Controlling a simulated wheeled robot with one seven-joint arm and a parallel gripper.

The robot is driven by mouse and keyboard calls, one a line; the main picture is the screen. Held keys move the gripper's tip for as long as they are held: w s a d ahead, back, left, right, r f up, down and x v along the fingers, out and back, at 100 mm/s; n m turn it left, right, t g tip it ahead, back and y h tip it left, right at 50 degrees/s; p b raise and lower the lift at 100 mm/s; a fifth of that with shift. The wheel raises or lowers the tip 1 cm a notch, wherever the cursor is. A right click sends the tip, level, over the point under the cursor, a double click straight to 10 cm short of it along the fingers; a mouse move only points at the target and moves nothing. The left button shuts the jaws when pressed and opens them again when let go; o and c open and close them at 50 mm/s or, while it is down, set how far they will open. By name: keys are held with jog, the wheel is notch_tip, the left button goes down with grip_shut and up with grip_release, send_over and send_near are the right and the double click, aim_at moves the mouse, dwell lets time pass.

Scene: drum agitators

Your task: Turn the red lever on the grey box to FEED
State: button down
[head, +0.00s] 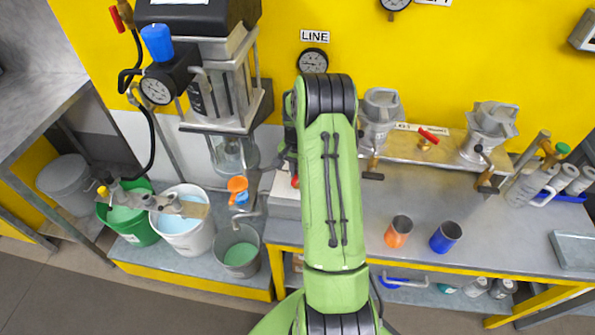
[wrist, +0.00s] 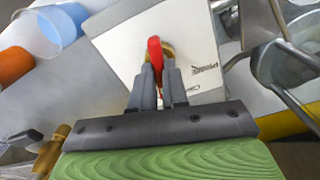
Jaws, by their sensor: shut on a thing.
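The grey box (wrist: 195,40) shows in the wrist view as a pale panel tilted in the picture. The red lever (wrist: 154,50) stands out from its face, on a brass-coloured fitting. My gripper (wrist: 159,72) is at the lever, with its two dark fingers closed around it. Small dark markings sit on the panel to the right of the lever, too small to read. In the head view the box (head: 286,203) is mostly hidden behind my green arm, and only a bit of the red lever (head: 295,181) shows. Which marking the lever points at cannot be told.
An orange cup (head: 398,231) and a blue cup (head: 444,237) stand on the bench right of my arm. A valve board (head: 452,146) with another red handle lies behind them. Left are a pump (head: 208,95), a white bucket (head: 186,240) and a metal bucket (head: 240,262).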

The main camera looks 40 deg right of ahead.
jog(key=m+b, duration=0.1)
jog(key=m, duration=0.5)
dwell(0.7)
jog(key=c, duration=1.1)
grip_release()
jog(key=shift+c, duration=0.2)
jog(key=shift+r, duration=0.1)
notch_tip(320, 180, up, 16)
jog(key=p, duration=0.1)
jog(key=shift+f, duration=0.2)
